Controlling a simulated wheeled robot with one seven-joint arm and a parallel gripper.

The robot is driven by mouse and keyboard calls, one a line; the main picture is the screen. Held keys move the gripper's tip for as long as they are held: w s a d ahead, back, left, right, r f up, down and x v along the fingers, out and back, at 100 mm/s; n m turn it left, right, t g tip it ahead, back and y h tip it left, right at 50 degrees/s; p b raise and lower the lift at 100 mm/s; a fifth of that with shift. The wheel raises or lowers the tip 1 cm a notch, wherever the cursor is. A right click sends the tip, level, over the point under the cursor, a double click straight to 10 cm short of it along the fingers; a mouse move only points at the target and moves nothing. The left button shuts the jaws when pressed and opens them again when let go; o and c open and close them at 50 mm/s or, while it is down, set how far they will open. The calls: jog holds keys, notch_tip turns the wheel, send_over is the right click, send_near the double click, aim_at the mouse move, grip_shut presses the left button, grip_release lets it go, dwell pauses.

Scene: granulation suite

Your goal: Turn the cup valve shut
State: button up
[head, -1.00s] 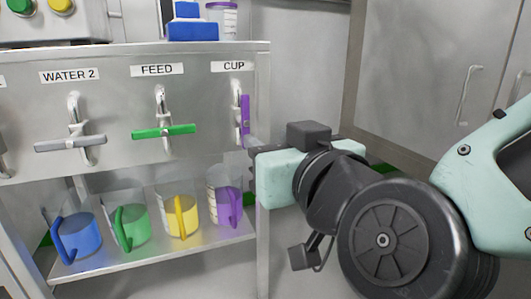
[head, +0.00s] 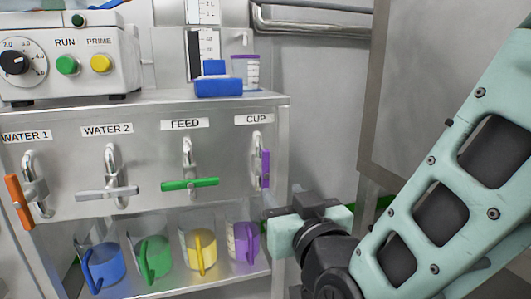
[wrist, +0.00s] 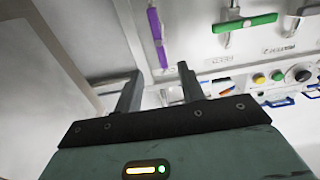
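The cup valve, under the CUP label, has a purple handle (head: 266,168) that stands upright at the right end of the panel. The feed valve's green handle (head: 190,185) and the Water 2 grey handle (head: 108,192) lie level. My gripper (wrist: 160,70) is open in the wrist view, its two fingers apart with nothing held. There the purple handle (wrist: 157,36) shows beyond the fingertips, roughly in line with the gap. In the head view my gripper is below and right of the handle, apart from it; its fingertips are hard to make out.
Jugs with blue (head: 103,265), green (head: 155,257), yellow (head: 200,252) and purple (head: 243,241) handles stand on the shelf below. A control box (head: 70,62) and a blue object (head: 218,85) sit on top. The Water 1 orange handle (head: 19,201) is steeply tilted.

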aim_at(267, 171)
jog(key=x, duration=1.1)
jog(key=shift+w+a, duration=0.1)
jog(key=shift+w, duration=0.3)
grip_shut()
